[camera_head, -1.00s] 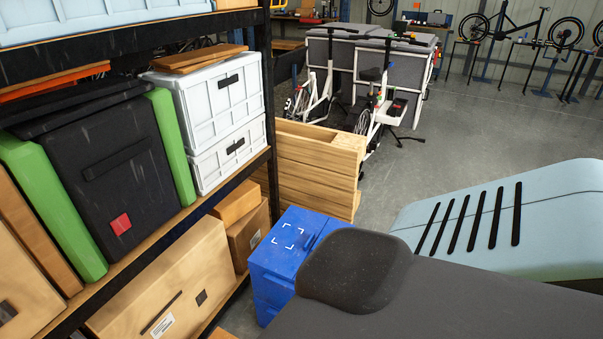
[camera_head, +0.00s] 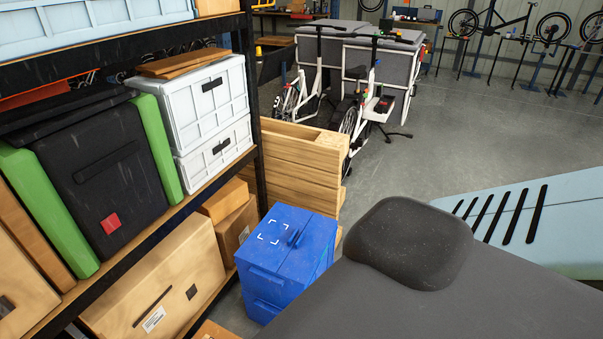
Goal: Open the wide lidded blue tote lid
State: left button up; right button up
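The wide blue tote (camera_head: 287,262) stands low, right of the shelving and in front of a wooden crate. Neither of my grippers is in view.
A black shelving rack (camera_head: 170,222) with boxes and white crates fills the left side. A wooden crate (camera_head: 300,167) stands behind the tote. The dark grey surface (camera_head: 420,295) and a light blue slotted panel (camera_head: 530,220) take up the right. Open floor (camera_head: 440,150) lies beyond.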

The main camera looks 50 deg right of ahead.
aim_at(268, 247)
jog(key=z, duration=1.35)
